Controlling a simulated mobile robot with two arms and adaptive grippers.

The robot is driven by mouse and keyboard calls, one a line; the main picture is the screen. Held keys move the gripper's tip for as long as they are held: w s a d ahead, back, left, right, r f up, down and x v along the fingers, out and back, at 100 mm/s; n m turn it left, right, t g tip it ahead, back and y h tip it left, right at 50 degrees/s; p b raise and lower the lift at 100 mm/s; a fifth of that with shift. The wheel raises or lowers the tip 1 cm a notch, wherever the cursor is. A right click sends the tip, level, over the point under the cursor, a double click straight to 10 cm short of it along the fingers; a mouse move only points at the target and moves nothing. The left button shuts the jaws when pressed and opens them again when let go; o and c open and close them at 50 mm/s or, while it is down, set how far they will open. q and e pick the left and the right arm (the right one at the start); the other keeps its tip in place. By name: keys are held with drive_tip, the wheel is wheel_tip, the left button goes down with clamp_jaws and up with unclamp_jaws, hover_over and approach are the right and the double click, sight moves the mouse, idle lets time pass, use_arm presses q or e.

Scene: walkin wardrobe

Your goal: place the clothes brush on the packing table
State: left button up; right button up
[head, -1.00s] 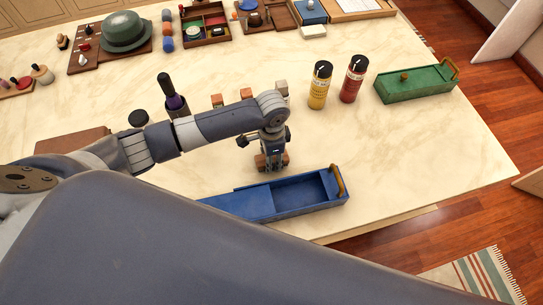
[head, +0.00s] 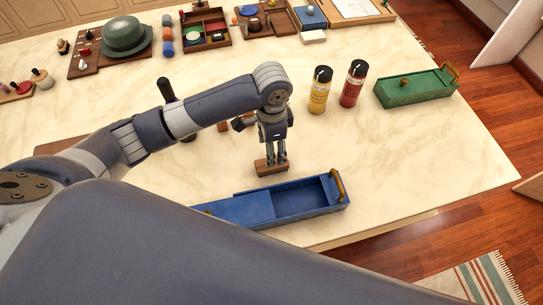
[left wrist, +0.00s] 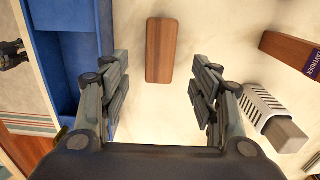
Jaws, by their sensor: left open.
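A small reddish-brown wooden block (head: 271,167), which looks like the clothes brush, lies flat on the cream table (head: 420,150), behind the blue box. In the left wrist view the block (left wrist: 162,50) shows as a plain rounded rectangle; any bristles are hidden beneath it. My left gripper (head: 271,157) hangs over it, pointing down. In the left wrist view its fingers (left wrist: 162,95) are spread wide and nothing is between the tips; the block lies beyond them. My right gripper is not in view.
The open blue box (head: 310,200) is just in front. A yellow bottle (head: 318,92), red bottle (head: 352,84) and green box (head: 415,88) stand right. A sleeved block (left wrist: 270,110) and a brown labelled block (left wrist: 290,50) lie nearby. Table is clear right of the block.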

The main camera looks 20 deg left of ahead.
use_arm(q)
drive_tip(key=shift+r, duration=1.6)
